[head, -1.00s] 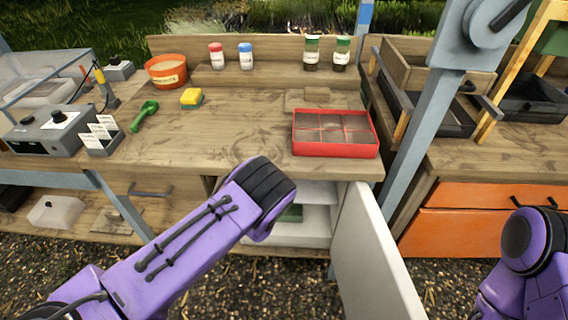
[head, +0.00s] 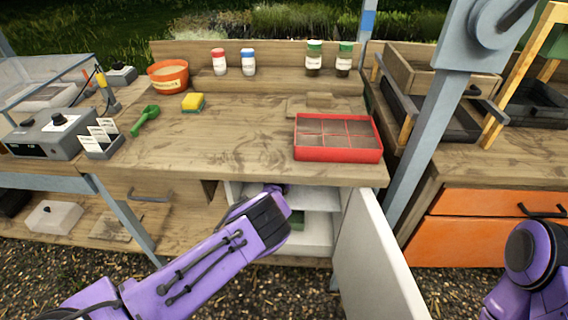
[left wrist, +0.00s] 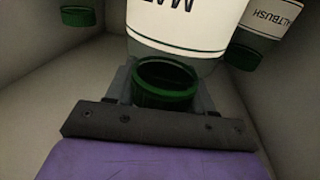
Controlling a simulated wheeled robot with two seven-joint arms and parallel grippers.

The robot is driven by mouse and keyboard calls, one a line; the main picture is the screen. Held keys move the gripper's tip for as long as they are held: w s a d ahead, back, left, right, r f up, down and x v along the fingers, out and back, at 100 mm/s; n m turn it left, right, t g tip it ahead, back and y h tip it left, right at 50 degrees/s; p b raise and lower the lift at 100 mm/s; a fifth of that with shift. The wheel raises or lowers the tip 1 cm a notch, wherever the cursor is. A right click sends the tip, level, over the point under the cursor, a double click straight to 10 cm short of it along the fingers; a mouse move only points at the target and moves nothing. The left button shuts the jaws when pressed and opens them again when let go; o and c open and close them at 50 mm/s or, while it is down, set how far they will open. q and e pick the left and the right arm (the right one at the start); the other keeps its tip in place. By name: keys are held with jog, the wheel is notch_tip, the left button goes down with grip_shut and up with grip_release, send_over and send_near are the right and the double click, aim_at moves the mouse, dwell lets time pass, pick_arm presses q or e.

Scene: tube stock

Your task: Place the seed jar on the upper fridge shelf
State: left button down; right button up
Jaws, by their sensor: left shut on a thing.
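In the left wrist view my left gripper (left wrist: 165,88) is shut on a seed jar (left wrist: 178,38) with a white label and a green lid, held at the lid end. A second jar labelled saltbush (left wrist: 265,22) is close beside it on the right. A separate green lid (left wrist: 77,16) shows at the upper left. Pale walls surround them. The upper fridge shelf (head: 318,199) is partly visible. My right gripper is out of view.
The white fridge door (head: 372,255) stands open to the right of my left arm. A red divided tray (head: 338,157) sits on the bench above. Two green-lidded jars (head: 314,58) (head: 344,59) stand on the back ledge. A green item (head: 298,217) shows lower in the fridge.

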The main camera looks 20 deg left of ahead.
pick_arm(q)
jog(key=shift+f, duration=0.1)
jog(key=shift+c, duration=2.1)
grip_release()
